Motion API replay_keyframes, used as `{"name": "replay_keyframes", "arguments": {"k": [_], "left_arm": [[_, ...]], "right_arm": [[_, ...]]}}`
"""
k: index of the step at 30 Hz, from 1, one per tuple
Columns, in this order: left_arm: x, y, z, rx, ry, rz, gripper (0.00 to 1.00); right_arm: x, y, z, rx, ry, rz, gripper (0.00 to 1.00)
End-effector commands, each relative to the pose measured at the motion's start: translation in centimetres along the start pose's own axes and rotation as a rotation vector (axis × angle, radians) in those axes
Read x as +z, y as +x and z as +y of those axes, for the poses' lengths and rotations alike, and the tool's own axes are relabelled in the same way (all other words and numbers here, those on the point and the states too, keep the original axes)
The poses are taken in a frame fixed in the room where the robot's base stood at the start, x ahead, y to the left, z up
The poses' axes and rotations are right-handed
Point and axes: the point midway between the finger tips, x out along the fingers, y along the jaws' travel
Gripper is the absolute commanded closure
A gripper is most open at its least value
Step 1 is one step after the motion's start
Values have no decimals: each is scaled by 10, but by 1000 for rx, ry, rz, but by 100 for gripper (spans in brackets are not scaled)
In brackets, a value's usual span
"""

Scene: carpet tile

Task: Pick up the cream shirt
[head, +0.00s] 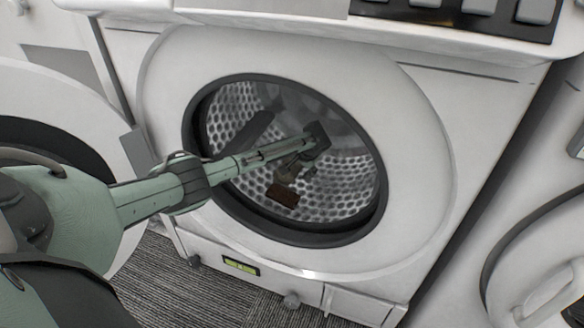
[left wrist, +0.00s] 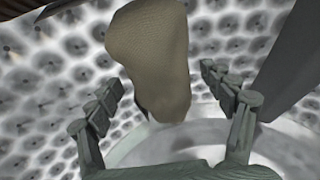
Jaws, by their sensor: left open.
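The cream shirt (left wrist: 150,48) shows in the left wrist view as a crumpled beige-tan lump at the top centre, against the perforated drum wall. Its lower end hangs between the tips of my left gripper (left wrist: 161,78). The two fingers are spread apart on either side, and I see no grip on the cloth. In the head view my left arm reaches from the left through the round washer opening, with the left gripper (head: 298,168) inside the drum. The shirt is hard to make out there. My right gripper is not in view.
The drum (head: 340,195) has a dark round rim (head: 375,215) close around my left arm. A small brown patch (head: 282,195) lies below the gripper; I cannot tell what it is. An open round door (head: 95,110) stands at the left. Grey carpet (head: 180,275) lies below.

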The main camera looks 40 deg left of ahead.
Motion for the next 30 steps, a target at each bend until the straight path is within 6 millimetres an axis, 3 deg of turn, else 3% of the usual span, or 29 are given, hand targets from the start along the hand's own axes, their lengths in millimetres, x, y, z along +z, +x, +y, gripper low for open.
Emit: {"name": "replay_keyframes", "arguments": {"k": [2,16,23,27,30], "left_arm": [[0,0,0,0,0,0,25],[0,0,0,0,0,-1,84],[-1,-2,-1,0,-1,1,84],[-7,-16,-9,0,-2,3,84],[-15,-33,-18,1,-3,3,84]], "right_arm": [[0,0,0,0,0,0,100],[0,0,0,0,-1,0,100],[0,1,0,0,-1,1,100],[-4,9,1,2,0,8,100],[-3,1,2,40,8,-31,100]]}}
